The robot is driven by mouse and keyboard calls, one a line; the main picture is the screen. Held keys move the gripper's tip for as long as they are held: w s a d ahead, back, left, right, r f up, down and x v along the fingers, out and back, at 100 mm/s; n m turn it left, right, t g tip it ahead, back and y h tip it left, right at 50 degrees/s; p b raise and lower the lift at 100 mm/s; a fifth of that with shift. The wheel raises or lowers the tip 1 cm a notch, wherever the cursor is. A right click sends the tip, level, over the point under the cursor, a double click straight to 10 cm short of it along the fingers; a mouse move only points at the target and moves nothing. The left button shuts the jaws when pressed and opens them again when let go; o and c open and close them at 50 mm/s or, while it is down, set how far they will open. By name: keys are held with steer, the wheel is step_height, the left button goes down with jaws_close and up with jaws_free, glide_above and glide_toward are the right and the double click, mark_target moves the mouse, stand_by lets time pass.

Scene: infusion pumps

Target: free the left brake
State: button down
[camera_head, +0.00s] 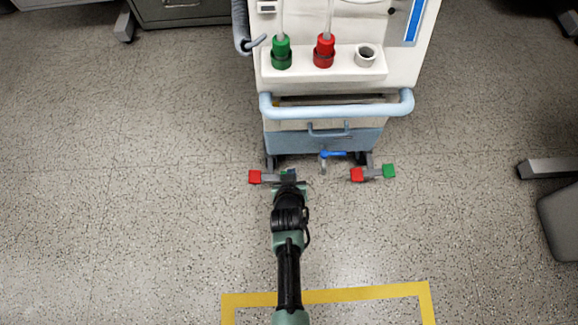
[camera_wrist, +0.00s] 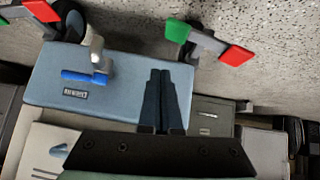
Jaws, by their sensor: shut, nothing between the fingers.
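The left brake is a grey pedal bar low at the front left of the pump cart, with a red pad (camera_head: 255,177) on its outer end. Its green inner pad is mostly hidden behind my gripper (camera_head: 289,179) in the head view. In the wrist view the picture is turned over, and both the green pad (camera_wrist: 178,31) and the red pad (camera_wrist: 236,56) show clearly. My gripper (camera_wrist: 160,72) is shut and empty, its fingertips pointing toward the pedal and apart from it in the wrist view. I cannot tell which pad is pressed down.
The right brake has a red pad (camera_head: 357,174) and a green pad (camera_head: 389,171). A blue-handled valve (camera_head: 333,154) sits between the brakes, under the cart's blue box. A pale blue rail (camera_head: 337,108) crosses above. The floor in front is clear, with yellow tape (camera_head: 365,293).

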steer(key=d+p+v, duration=0.1)
steer(key=p+v, duration=0.3)
steer(key=v, duration=0.3)
steer(key=shift+d, duration=0.3)
